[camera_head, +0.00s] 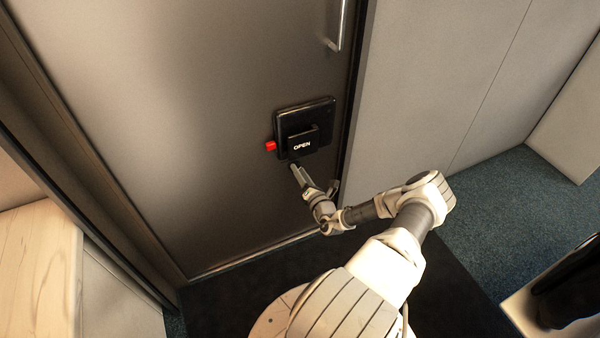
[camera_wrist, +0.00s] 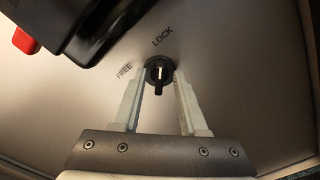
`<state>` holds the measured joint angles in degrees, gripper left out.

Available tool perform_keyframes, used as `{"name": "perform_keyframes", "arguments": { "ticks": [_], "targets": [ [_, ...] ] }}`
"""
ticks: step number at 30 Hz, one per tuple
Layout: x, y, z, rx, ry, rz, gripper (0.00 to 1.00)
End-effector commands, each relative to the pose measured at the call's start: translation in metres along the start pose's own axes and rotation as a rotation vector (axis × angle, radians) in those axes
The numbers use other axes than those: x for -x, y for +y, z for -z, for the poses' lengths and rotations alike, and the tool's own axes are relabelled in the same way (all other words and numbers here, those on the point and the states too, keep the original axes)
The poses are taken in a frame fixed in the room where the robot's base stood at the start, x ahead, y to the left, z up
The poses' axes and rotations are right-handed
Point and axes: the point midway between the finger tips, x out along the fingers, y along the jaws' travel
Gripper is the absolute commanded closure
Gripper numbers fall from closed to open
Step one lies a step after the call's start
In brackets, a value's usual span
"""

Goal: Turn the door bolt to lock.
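The door bolt (camera_wrist: 158,72) is a small black round knob with a short lever, seen in the wrist view on the grey door (camera_head: 190,120). Its lever points down in that picture. The word LOCK stands above it and FREE to its upper left. My gripper (camera_wrist: 158,78) is open, with one pale finger on each side of the bolt. I cannot tell whether the fingers touch it. In the head view my gripper (camera_head: 294,166) is just below the black latch box, and the bolt is hidden there.
A black latch box (camera_head: 320,108) marked OPEN, with a red button (camera_head: 270,146), juts from the door close above my gripper. A metal handle (camera_head: 338,30) is higher up. A wooden surface (camera_head: 40,260) stands at the left.

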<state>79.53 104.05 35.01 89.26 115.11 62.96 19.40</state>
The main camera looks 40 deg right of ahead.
Motion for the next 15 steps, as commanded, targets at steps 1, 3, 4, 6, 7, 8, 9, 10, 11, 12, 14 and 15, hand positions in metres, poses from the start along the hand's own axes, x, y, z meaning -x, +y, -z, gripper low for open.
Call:
{"name": "perform_keyframes", "arguments": {
  "ticks": [1,3,4,6,7,8,9,10,11,12,14,15],
  "targets": [
    [0.000,0.000,0.000,0.001,-0.001,0.000,0.57],
    [0.000,0.000,-0.001,0.001,-0.001,-0.001,0.57],
    [0.000,0.000,-0.001,0.001,-0.001,-0.001,0.57],
    [0.002,0.000,-0.001,0.001,-0.001,0.000,0.57],
    [0.004,0.000,-0.001,0.001,-0.001,0.000,0.57],
    [0.007,0.001,-0.002,0.001,-0.001,0.000,0.57],
    [0.012,0.001,-0.002,0.001,-0.002,0.001,0.57],
    [0.016,0.001,-0.002,0.000,-0.001,0.002,0.57],
    [0.021,0.001,-0.002,0.000,-0.001,0.002,0.57],
    [0.030,0.002,-0.003,-0.001,-0.001,0.002,0.57],
    [0.043,0.001,-0.003,-0.002,-0.001,0.003,0.57],
    [0.053,0.002,-0.003,-0.002,-0.001,0.003,0.57]
  ]
}}
